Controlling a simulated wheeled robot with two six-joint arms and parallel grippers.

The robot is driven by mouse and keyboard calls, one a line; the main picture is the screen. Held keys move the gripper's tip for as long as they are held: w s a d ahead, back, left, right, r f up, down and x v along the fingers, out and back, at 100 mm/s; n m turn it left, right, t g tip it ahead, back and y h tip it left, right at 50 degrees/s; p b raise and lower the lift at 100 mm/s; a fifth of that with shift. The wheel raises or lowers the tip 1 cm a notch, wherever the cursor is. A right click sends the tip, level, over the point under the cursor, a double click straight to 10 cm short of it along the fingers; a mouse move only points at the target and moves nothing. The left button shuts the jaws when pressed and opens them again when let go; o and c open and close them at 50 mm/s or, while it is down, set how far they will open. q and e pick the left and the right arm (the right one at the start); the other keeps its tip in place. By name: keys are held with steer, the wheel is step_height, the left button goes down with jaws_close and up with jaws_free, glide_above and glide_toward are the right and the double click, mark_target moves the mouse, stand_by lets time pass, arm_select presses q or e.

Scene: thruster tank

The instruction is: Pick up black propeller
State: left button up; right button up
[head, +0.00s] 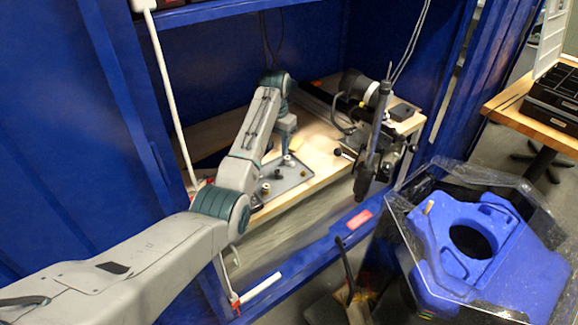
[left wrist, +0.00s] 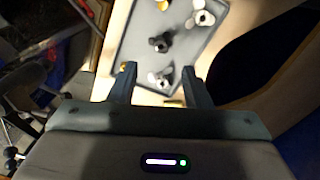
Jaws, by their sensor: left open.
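A small black propeller (left wrist: 160,41) lies on a grey tray (left wrist: 185,47) in the left wrist view, beyond my fingertips. A silver-white propeller (left wrist: 160,79) is nearer, between the finger lines, and another light one (left wrist: 203,17) is farther right. My left gripper (left wrist: 160,82) is open with nothing between its fingers that I can see held. In the head view the left gripper (head: 287,142) points down above the far end of the grey tray (head: 292,183). The small parts there are too small to tell apart surely.
The tray lies on a wooden bench (head: 325,155) inside a blue frame (head: 135,110). A dark tool assembly (head: 378,150) stands right of the tray. A clear tank with a blue ring part (head: 470,240) is at the lower right. A wooden table with black cases (head: 553,100) is far right.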

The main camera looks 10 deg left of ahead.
arm_select(q)
glide_above(278, 178)
step_height(278, 178, down, 4)
steer(key=shift+f, duration=0.25)
steer(key=shift+w+a+f, duration=0.1)
steer(key=shift+w+f, duration=0.05)
steer(key=shift+f, duration=0.25)
steer(key=shift+w+a+f+p, duration=0.1)
steer(key=shift+w+f+p, duration=0.05)
steer(key=shift+f, duration=1.05)
steer(key=shift+w+f+p, duration=0.15)
steer(key=shift+f, duration=1)
arm_select(e)
steer(key=shift+s+d+f, duration=0.15)
steer(key=shift+s+f, duration=0.45)
steer(key=shift+s, duration=0.3)
arm_select(q)
steer(key=shift+c, duration=0.2)
steer(key=shift+s, duration=0.1)
jaws_close()
